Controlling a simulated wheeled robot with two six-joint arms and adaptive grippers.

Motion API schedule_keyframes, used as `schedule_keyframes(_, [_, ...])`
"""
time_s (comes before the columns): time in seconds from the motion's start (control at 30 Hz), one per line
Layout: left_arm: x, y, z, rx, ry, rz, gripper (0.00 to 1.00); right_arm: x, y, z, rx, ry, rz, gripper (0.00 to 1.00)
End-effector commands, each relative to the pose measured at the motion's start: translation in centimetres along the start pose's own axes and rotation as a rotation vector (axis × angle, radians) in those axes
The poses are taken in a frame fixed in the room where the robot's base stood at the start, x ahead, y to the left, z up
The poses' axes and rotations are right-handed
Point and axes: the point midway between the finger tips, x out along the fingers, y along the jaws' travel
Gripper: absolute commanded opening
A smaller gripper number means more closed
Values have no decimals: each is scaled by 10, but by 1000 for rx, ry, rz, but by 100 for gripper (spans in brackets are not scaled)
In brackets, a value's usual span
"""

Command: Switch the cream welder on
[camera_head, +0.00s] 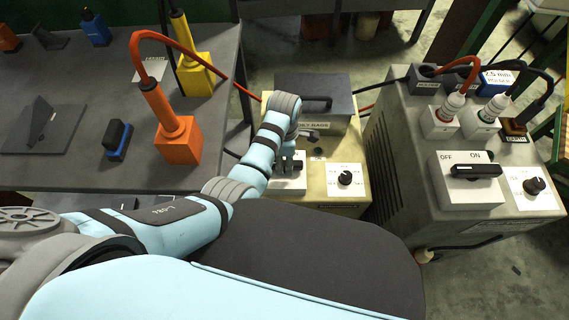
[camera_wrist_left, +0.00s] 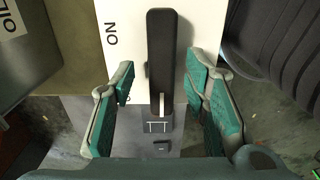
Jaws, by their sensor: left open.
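The cream welder (camera_head: 335,195) stands on the floor in the middle of the head view, with a white switch plate and a round dial (camera_head: 345,178) on its front. My left gripper (camera_head: 291,163) is at the switch plate and hides most of it. In the left wrist view, the black switch handle (camera_wrist_left: 160,50) lies lengthwise on the white plate, with the word ON to its left. My open left gripper (camera_wrist_left: 160,85) has its green-padded fingers on either side of the handle, with visible gaps. OFF is hidden. My right gripper is out of view.
A larger grey welder (camera_head: 395,150) with its own black OFF/ON switch (camera_head: 475,171) stands to the right. A dark grey table (camera_head: 70,170) on the left holds an orange block (camera_head: 180,140) and a yellow block (camera_head: 196,75) with cables. Red and black cables run behind the cream welder.

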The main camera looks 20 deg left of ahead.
Motion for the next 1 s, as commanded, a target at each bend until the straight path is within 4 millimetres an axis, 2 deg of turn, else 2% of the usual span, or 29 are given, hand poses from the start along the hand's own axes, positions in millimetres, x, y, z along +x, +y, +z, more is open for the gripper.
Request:
schedule_keyframes(0.1, [11,0,0,0,0,1,42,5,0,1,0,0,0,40])
schedule_keyframes(0.33, [10,0,0,0,0,1,42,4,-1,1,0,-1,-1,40])
schedule_keyframes(0.6, [10,0,0,1,0,1,0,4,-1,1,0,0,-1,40])
schedule_keyframes(1.0, [8,0,0,51,0,1,0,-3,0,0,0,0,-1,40])
